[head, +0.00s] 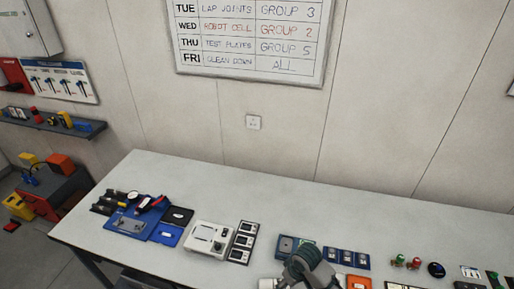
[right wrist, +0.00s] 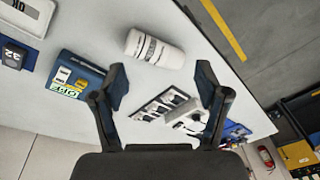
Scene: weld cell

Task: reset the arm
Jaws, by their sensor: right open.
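In the right wrist view my right gripper (right wrist: 162,88) is open, its two dark fingers wide apart with nothing held between them. It is above the pale table top (right wrist: 100,25). In the head view a grey-green part of my arm (head: 308,266) shows at the bottom edge, over the table. My left gripper is in neither view.
A white cylinder (right wrist: 155,47) lies beyond the fingertips. A blue box (right wrist: 75,80) is beside the left finger. In the head view, a white device (head: 207,240) stands beside a blue tray (head: 130,225). The table's back strip is clear.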

